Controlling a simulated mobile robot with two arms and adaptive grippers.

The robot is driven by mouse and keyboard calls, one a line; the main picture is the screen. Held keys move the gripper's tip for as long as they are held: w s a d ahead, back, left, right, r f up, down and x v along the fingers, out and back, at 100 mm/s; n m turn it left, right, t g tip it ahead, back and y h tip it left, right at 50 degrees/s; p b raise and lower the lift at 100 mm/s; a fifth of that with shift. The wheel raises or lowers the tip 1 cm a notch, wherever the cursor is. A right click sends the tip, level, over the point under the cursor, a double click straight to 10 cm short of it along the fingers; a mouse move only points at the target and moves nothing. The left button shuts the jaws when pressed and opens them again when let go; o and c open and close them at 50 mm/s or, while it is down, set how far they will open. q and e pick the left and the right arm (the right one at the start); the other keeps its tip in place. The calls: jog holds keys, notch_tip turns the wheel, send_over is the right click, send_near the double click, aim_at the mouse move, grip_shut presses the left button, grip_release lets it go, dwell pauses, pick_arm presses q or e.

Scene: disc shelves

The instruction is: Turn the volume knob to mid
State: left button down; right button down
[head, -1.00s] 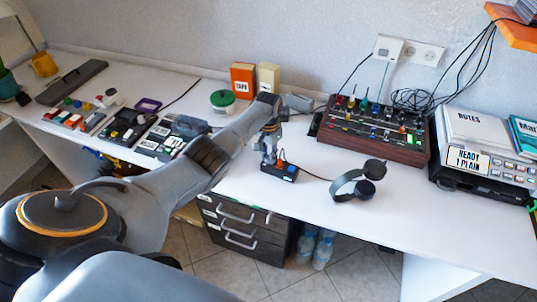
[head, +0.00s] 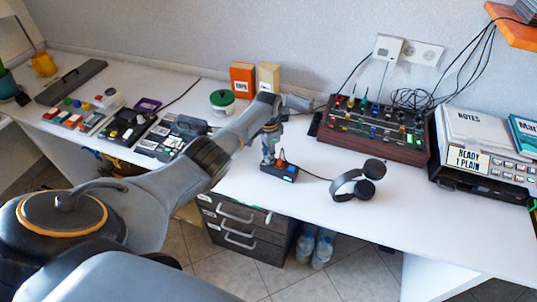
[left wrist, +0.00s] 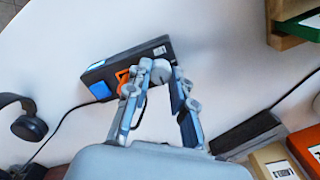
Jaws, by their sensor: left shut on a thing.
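A small black box (head: 279,172) with a blue panel and an orange part sits near the front edge of the white desk (head: 310,225). It also shows in the left wrist view (left wrist: 124,68), with a white label at one end. My left gripper (head: 267,160) points down at the left end of this box. In the left wrist view its fingers (left wrist: 162,70) are shut on a pale round knob (left wrist: 159,76) on the box. The fingers partly hide the knob, and I cannot read its setting. My right gripper is not in view.
Black headphones (head: 359,181) lie right of the box, joined by a cable. A mixer (head: 372,146) stands behind. The desk's front right is clear.

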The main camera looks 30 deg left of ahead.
pick_arm(q)
jog(key=c, duration=1.1)
grip_release()
notch_tip(320, 180, up, 12)
